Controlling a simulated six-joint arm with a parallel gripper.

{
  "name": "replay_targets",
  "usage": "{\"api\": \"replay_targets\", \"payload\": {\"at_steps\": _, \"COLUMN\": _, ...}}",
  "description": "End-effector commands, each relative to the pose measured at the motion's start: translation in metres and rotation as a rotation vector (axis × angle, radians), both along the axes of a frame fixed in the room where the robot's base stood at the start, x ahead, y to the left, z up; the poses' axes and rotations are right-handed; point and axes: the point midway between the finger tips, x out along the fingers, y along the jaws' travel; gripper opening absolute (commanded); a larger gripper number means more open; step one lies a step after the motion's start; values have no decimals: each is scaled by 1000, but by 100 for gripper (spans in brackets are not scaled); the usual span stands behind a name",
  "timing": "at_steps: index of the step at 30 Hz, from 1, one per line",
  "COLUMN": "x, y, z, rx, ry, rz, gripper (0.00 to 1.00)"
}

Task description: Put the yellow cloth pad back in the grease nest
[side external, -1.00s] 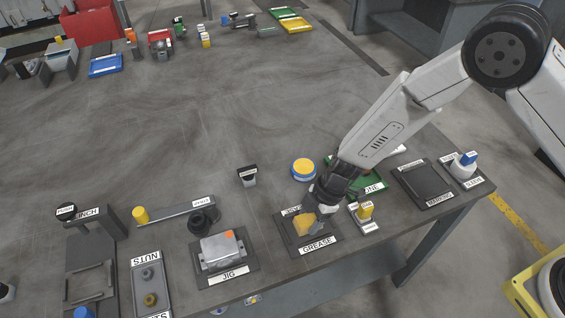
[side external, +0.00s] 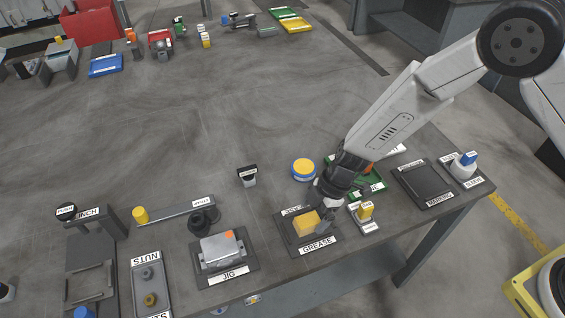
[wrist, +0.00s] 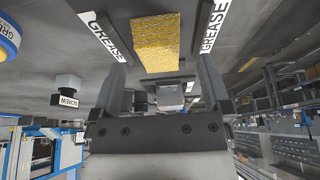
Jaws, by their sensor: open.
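The yellow cloth pad (side external: 306,223) lies in the dark grease nest (side external: 327,246), between its two labelled edges. In the wrist view the pad (wrist: 155,42) shows beyond my fingertips, between the two GREASE labels (wrist: 105,36). My gripper (side external: 322,203) is just above and to the right of the pad in the side view. In the wrist view my gripper (wrist: 160,75) is open, its fingers apart with nothing between them. The pad is apart from the fingers. My gripper hides part of the nest's right side.
The jig (side external: 225,252) with a grey metal block stands left of the nest. A small yellow-topped piece (side external: 365,211) stands close on the right. A round yellow-and-blue tin (side external: 304,169) and a screw block (side external: 248,176) stand behind.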

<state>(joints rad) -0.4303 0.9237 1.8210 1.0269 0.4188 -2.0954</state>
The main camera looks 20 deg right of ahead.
Motion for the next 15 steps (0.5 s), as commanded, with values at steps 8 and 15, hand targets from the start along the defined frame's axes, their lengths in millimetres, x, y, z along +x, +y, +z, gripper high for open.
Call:
{"api": "replay_targets", "payload": {"at_steps": 8, "x": 1, "y": -10, "z": 31, "rx": 1, "ry": -3, "rz": -1, "gripper": 99}}
{"api": "replay_targets", "payload": {"at_steps": 15, "x": 1, "y": -17, "z": 48, "rx": 0, "ry": -2, "rz": 0, "gripper": 99}}
